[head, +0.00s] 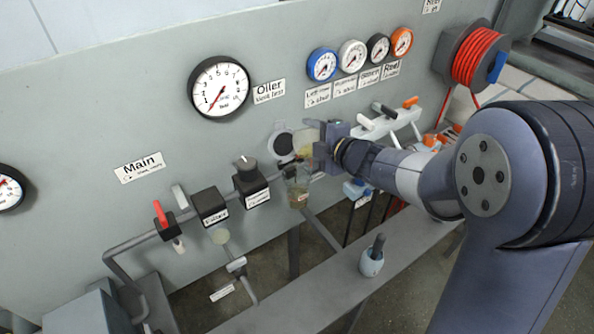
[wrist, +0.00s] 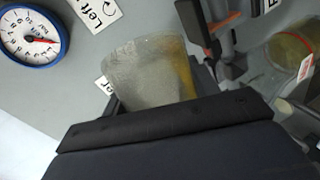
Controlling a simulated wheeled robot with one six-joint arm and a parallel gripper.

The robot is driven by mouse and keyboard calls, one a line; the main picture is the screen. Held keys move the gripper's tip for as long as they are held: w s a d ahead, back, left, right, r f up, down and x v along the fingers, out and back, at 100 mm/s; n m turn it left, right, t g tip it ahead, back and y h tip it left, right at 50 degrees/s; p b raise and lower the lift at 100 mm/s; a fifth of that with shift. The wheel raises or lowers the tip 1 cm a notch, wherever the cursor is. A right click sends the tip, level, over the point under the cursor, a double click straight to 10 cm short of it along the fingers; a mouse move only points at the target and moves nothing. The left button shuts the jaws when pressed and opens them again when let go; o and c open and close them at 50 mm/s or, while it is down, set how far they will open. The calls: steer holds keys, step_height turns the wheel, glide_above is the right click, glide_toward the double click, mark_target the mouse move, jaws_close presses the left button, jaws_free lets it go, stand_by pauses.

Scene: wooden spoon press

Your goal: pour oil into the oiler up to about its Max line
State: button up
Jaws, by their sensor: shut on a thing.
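My gripper (head: 324,146) is shut on a translucent cup, which shows large between the jaws in the wrist view (wrist: 148,72). The cup looks cloudy grey, with a yellowish band along its right side. In the head view it is small and partly hidden by the gripper. The clear oiler bowl (head: 298,188) hangs on the pipe line just below and left of the gripper. It also shows at the right of the wrist view (wrist: 290,62), with yellowish oil inside and a red-and-white mark. The exact oil level against that mark is too small to read.
A grey panel carries a large gauge (head: 219,88), several small coloured gauges and a red hose reel (head: 474,58). Black valve blocks (head: 210,206) and a red lever (head: 160,214) sit left along the pipe. A small pot (head: 371,262) stands on the front ledge.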

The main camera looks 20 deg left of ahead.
steer(key=shift+r+p, duration=0.15)
steer(key=shift+p, duration=0.35)
steer(key=shift+w+d+m+p, duration=0.15)
steer(key=shift+m+p, duration=0.45)
steer(key=shift+p, duration=0.3)
steer(key=shift+f+m+g+y, duration=0.3)
steer(key=shift+f+m, duration=0.1)
steer(key=shift+f, duration=0.3)
